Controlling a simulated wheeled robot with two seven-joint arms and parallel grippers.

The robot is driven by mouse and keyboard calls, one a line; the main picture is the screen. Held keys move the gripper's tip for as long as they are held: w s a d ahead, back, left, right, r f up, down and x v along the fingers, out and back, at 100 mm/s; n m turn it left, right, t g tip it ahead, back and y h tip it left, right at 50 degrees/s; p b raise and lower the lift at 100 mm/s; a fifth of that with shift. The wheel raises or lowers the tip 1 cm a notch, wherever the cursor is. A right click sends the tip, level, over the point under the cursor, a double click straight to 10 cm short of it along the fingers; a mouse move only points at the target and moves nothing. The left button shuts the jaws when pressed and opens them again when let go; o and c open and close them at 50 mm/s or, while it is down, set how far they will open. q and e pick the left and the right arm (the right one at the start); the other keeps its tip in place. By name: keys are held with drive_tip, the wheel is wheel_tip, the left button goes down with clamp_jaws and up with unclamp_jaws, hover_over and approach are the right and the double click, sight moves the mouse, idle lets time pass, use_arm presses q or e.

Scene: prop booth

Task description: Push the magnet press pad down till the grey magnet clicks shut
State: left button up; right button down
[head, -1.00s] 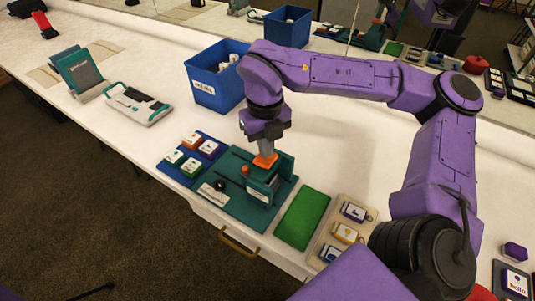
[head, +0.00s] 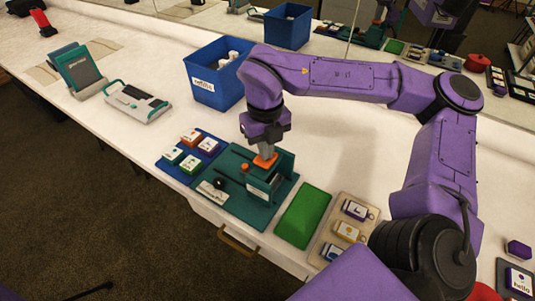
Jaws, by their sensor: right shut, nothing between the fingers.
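The magnet press is a teal device (head: 285,160) on a teal base board (head: 243,210) near the table's front edge. Its orange press pad (head: 265,162) is directly under my right gripper (head: 266,155). The right gripper is shut, points down, and its tips appear to touch the pad. An orange knob (head: 245,168) stands just left of the pad. A white-labelled piece with a black knob (head: 214,189) lies on the board's left part. I cannot make out the grey magnet, or whether it is shut. My left gripper is not in view.
A blue tray (head: 168,172) holds several labelled badges left of the board. A green mat (head: 303,217) and a beige tray (head: 327,232) with badges lie right. A blue refill box (head: 236,90) stands behind. A white-and-teal device (head: 136,102) lies left.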

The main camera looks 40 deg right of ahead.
wheel_tip(320, 180, up, 7)
drive_tip(key=p, duration=0.6)
idle(0.3)
